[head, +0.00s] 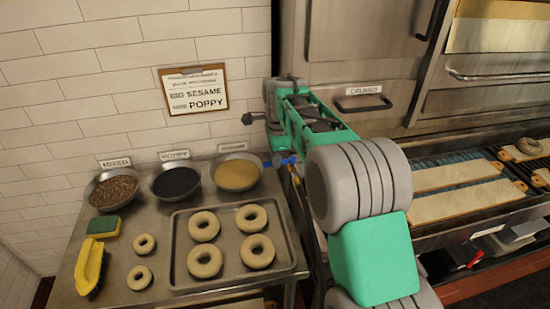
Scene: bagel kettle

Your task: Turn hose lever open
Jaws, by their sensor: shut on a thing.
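The blue hose lever (285,161) is small in the head view, just right of the metal bowls at the back corner of the steel table. My arm reaches in from the lower right, and its end points down at the lever. My gripper (278,150) is small and dark there, shut on the blue lever. The fingertips are partly hidden and too small to show the exact grasp. The valve body and most of the hose are hidden behind my arm. I cannot tell how far the lever is turned.
Three bowls, of mixed topping (115,190), poppy (177,182) and sesame (238,174), line the table's back. A tray (178,285) of bagels, loose bagels, a sponge (103,226) and a yellow brush (90,266) lie in front. A steel oven (365,45) stands behind my arm.

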